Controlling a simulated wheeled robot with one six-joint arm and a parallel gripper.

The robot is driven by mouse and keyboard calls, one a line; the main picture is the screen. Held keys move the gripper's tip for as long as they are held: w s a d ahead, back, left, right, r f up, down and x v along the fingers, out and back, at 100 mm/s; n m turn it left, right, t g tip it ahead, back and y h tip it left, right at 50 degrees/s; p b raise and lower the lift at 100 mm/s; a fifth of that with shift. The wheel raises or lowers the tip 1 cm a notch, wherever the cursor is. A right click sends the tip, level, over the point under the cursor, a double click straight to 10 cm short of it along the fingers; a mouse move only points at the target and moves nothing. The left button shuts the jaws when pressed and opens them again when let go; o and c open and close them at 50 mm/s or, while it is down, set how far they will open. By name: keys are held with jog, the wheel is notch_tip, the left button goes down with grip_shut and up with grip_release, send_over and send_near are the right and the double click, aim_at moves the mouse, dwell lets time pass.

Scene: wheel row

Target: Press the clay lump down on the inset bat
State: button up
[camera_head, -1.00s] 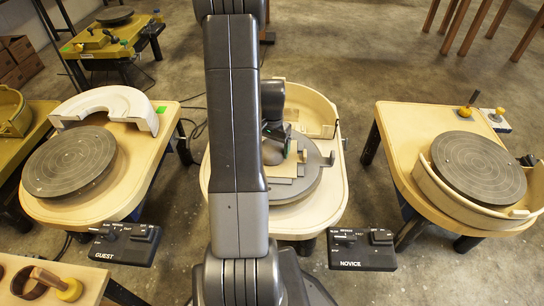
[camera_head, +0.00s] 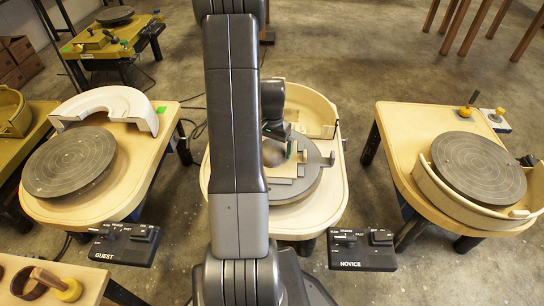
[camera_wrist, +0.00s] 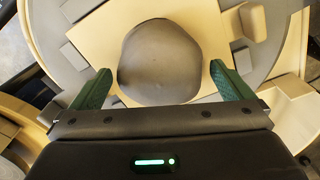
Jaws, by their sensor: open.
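The clay lump (camera_wrist: 160,50) is a smooth, rounded grey-brown mass. It sits on the square tan inset bat (camera_wrist: 95,38) in the wrist view. My gripper (camera_wrist: 159,69) is open, with one green finger on each side of the lump's near half. Gaps show between the lump and both fingers, and the bat shows through them. In the head view the bat (camera_head: 283,189) lies on the grey wheel head of the middle wheel. My arm hides much of the lump and the bat's left side there.
A cream splash pan (camera_head: 312,110) curves behind the middle wheel. The NOVICE control box (camera_head: 361,250) is in front. Neighbouring wheels (camera_head: 70,162) and (camera_head: 478,167) stand left and right, with floor gaps between tables.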

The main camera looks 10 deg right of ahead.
notch_tip(320, 180, up, 13)
jog(key=p, duration=0.3)
notch_tip(320, 180, down, 14)
jog(key=b, duration=0.3)
jog(key=shift+r, duration=0.3)
dwell(0.4)
